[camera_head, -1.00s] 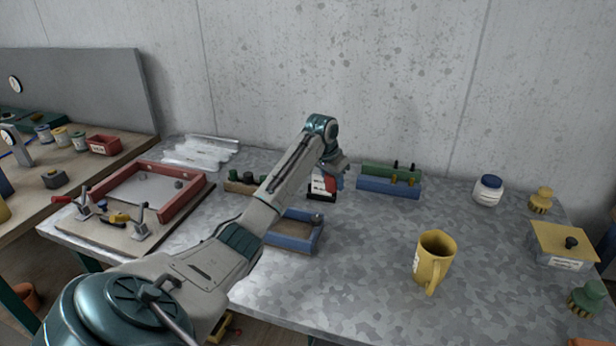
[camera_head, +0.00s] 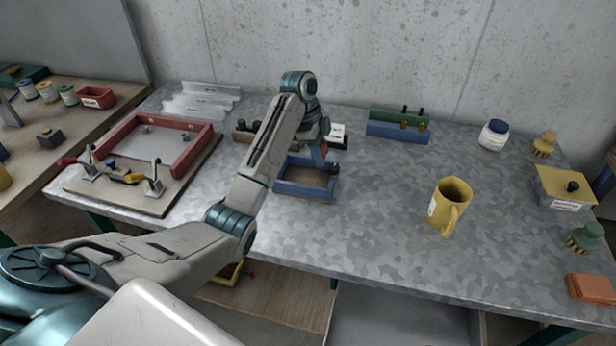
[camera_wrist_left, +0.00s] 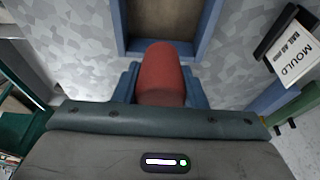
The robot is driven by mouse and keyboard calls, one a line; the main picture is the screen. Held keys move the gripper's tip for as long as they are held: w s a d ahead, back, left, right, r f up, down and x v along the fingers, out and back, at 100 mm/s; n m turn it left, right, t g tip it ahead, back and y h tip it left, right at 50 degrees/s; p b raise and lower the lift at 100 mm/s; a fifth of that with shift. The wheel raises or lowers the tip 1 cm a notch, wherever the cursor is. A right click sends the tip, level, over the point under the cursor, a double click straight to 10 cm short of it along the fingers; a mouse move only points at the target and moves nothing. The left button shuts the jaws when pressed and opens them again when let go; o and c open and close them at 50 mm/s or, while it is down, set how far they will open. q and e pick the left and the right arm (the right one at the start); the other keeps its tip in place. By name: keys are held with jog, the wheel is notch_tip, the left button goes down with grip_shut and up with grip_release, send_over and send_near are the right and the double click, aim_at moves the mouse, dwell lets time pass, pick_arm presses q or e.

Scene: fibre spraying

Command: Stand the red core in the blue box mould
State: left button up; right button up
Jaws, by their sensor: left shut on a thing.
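The red core (camera_wrist_left: 162,75) is a rounded red block held between the blue fingers of my left gripper (camera_wrist_left: 160,82) in the wrist view. In the head view the left gripper (camera_head: 322,146) points down at the back of the blue box mould (camera_head: 302,195), and a sliver of red shows at its fingers. The mould is an open blue frame with a brown floor; its wall also shows in the wrist view (camera_wrist_left: 118,22). The core's far end overlaps the mould's wall in the wrist view. I cannot tell its height above the mould. The right gripper is not in view.
A black stand with a white MOULD label (camera_wrist_left: 292,58) is beside the mould. Blue and green blocks with pegs (camera_head: 398,132) stand at the back. A red frame (camera_head: 187,158) is at left, a yellow mug (camera_head: 450,205) at right.

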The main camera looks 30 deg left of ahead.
pick_arm(q)
send_over(323, 184)
jog(key=a, duration=0.1)
notch_tip(323, 184, down, 4)
jog(key=shift+s+f, duration=0.1)
jog(key=shift+f, duration=0.15)
notch_tip(323, 184, down, 4)
jog(key=shift+s+r+p, duration=0.1)
jog(key=shift+r+p, duration=0.05)
jog(key=shift+p, duration=0.2)
jog(key=shift+f, duration=0.2)
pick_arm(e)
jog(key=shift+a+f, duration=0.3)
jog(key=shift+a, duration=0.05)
pick_arm(q)
jog(key=shift+f, duration=0.1)
jog(key=o, duration=1.1)
jog(key=shift+c, duration=0.2)
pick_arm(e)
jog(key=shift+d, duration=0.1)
